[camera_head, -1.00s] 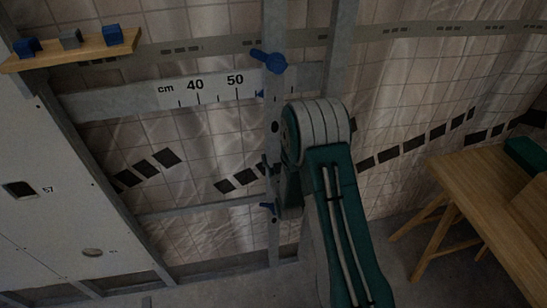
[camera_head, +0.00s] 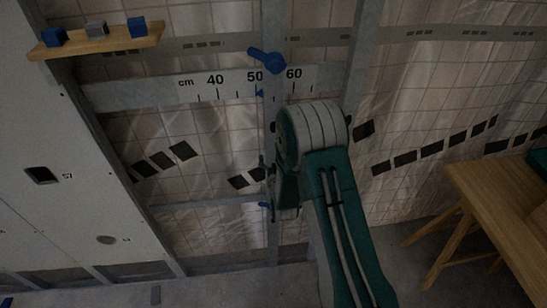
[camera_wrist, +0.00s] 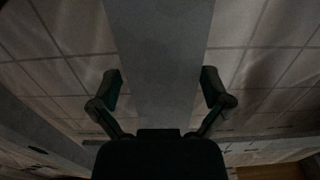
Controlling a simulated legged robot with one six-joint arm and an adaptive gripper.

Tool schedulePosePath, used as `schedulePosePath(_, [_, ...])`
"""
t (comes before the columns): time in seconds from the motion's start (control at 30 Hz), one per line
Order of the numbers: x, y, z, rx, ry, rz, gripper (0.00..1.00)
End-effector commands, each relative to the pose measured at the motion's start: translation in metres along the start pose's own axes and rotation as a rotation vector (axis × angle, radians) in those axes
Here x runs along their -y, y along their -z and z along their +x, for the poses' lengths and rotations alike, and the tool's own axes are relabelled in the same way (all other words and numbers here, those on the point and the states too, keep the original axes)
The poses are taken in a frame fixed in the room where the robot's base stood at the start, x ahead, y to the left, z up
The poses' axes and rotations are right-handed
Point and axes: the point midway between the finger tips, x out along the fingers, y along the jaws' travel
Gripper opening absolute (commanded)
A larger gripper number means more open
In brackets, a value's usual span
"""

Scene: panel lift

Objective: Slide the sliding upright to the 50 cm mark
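The sliding upright (camera_head: 272,140) is a grey metal post. A blue handle (camera_head: 266,60) is at its upper part and another blue handle (camera_head: 264,204) lower down. Its small blue pointer (camera_head: 260,93) stands at about the 50 mark, perhaps slightly right of it, on the white cm scale (camera_head: 233,86). In the head view my arm hides most of my gripper at the upright. In the wrist view, my gripper (camera_wrist: 161,88) has one finger at each edge of the upright (camera_wrist: 160,50), apparently closed on it; contact is dark.
A wooden shelf (camera_head: 100,44) with two blue blocks and a grey one is at upper left. A white panel (camera_head: 60,130) stands at left. Another grey upright (camera_head: 361,60) is right of the sliding one. A wooden table (camera_head: 490,205) is at right.

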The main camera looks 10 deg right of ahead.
Motion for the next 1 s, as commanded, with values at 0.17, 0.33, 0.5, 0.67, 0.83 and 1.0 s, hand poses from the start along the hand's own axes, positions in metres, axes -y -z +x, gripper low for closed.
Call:
schedulePosePath(0.17, [0.000, 0.000, -0.001, 0.001, 0.000, 0.000, 1.00])
schedulePosePath(0.33, [0.000, -0.001, -0.004, 0.002, 0.000, 0.000, 1.00])
schedulePosePath(0.5, [0.001, -0.001, -0.028, 0.003, 0.001, -0.001, 1.00])
schedulePosePath(0.67, [0.001, -0.001, -0.062, 0.005, 0.002, -0.002, 1.00])
schedulePosePath(0.83, [0.001, -0.002, -0.095, 0.004, 0.001, -0.001, 1.00])
schedulePosePath(1.0, [0.001, -0.002, -0.115, 0.003, 0.001, -0.001, 1.00])
